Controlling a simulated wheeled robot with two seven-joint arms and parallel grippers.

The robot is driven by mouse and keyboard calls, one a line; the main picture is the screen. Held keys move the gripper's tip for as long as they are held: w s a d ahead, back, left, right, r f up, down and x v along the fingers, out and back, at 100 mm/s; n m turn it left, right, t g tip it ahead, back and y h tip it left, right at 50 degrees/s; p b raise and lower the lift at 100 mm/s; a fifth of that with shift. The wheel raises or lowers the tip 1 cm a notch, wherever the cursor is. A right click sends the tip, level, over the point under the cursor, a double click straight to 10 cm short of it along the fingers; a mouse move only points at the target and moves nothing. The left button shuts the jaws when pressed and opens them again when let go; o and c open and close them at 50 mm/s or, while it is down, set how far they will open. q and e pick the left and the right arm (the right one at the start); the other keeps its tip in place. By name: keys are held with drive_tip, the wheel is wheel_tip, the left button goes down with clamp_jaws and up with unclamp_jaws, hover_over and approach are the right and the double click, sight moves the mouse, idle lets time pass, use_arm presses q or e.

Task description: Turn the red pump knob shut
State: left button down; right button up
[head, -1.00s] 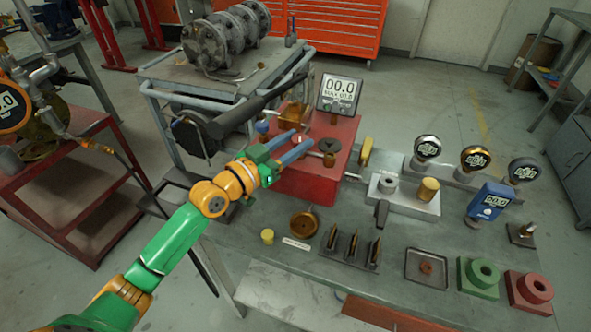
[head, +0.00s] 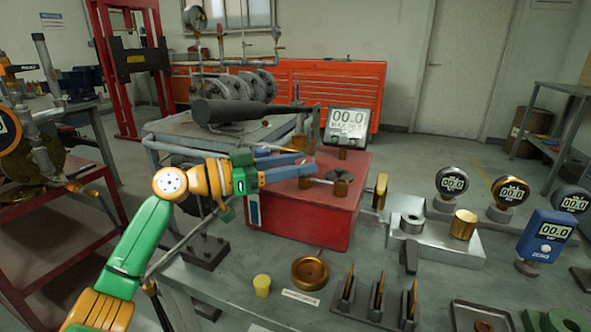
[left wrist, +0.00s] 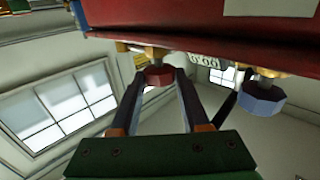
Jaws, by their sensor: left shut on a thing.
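The red pump box (head: 300,218) stands on the grey bench. The red knob (left wrist: 159,76) sits on a brass fitting on the pump in the left wrist view. My left gripper (head: 311,163) reaches in from the left over the pump, its blue-grey fingers pointing right. In the left wrist view, its fingertips (left wrist: 159,74) are on either side of the red knob, shut on it. In the head view the fingers largely hide the knob. A blue knob (left wrist: 262,97) on a similar fitting is to the right, outside the fingers. My right gripper is not in view.
A digital display (head: 347,121) stands behind the pump, and a long dark handle (head: 240,113) lies to its left. A metal block (head: 428,238) and several gauges stand to the right. A brass dish (head: 310,273) and a yellow cap (head: 262,285) are in front.

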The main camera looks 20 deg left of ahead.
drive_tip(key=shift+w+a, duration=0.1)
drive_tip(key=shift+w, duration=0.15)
use_arm(q)
drive_tip(key=shift+c, duration=1.9)
unclamp_jaws()
drive_tip(key=shift+d, duration=0.1)
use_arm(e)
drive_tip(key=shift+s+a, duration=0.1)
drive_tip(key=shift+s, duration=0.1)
use_arm(q)
drive_tip(key=b+v, duration=0.2)
drive_tip(key=v, duration=0.5)
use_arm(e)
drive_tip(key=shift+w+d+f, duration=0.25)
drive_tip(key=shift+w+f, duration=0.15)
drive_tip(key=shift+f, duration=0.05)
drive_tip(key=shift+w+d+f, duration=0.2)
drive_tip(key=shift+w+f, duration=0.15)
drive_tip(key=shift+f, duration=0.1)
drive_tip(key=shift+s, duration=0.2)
